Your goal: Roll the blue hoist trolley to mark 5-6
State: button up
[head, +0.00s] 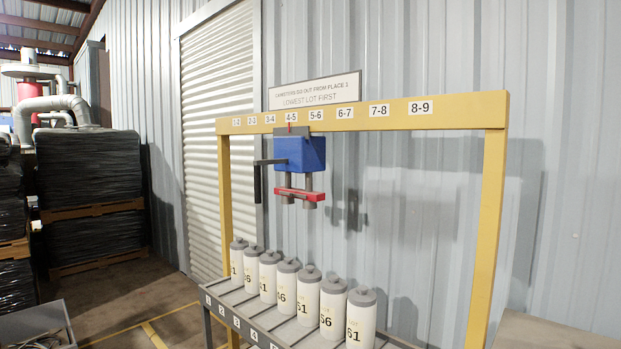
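The blue hoist trolley (301,153) hangs from the yellow beam (460,108) of a gantry. Its small red pointer (290,127) stands just under mark 4-5 (291,117). Mark 5-6 (316,115) is the label just to the right, above the trolley's right part. A dark handle (257,182) sticks out from the trolley's left side and hangs down. Below the blue body, grey posts carry a red crossbar (300,194). The crossbar hangs above the canisters, apart from them. My gripper is not in view.
Several white canisters with grey lids (308,295) stand in a row on a numbered rack (236,303) under the beam. A yellow post (487,230) stands at the right. Black-wrapped stacks (88,165) are at the left. Floor (130,295) shows bare at lower left.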

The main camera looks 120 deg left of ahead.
aim_at(295, 151)
jog(key=u, duration=4.25)
